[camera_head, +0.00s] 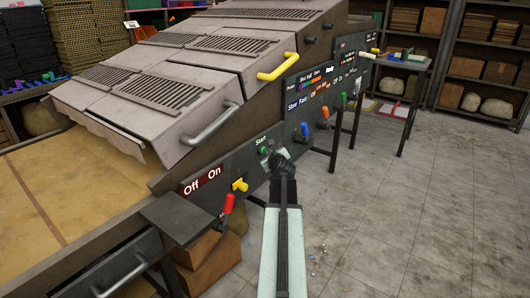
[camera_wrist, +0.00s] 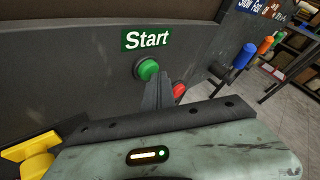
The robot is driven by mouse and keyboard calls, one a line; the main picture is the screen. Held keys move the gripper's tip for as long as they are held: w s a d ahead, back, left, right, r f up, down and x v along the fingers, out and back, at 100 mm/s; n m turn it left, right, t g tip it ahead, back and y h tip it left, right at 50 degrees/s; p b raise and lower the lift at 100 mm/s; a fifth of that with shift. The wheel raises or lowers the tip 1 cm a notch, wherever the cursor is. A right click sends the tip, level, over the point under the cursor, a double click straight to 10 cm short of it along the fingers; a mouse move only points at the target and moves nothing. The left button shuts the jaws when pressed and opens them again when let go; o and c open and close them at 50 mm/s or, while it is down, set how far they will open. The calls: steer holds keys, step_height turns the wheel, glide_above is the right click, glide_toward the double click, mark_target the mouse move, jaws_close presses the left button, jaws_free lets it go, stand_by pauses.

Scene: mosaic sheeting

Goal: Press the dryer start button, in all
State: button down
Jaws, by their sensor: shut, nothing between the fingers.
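The green start button (camera_head: 263,150) is on the dark side panel of the dryer, under a green "Start" label (camera_head: 261,140). In the wrist view the round green button (camera_wrist: 147,69) stands out from the panel below its "Start" label (camera_wrist: 147,39). My gripper (camera_head: 275,160) is shut and empty, just right of the button in the head view. In the wrist view its fingertips (camera_wrist: 164,78) are in front of the panel, just right of the button's lower edge. I cannot tell whether they touch it.
A red button (camera_wrist: 180,91) is right of my fingertips, partly hidden. A yellow switch (camera_head: 240,185) and a red-handled lever (camera_head: 228,204) are left along the panel. Blue (camera_head: 303,129), orange (camera_head: 325,112) and green (camera_head: 344,98) handles jut out farther right. Open floor (camera_head: 390,220) lies right.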

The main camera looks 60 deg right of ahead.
steer(key=shift+s, duration=0.8)
steer(key=s, duration=0.5)
stand_by(0.7)
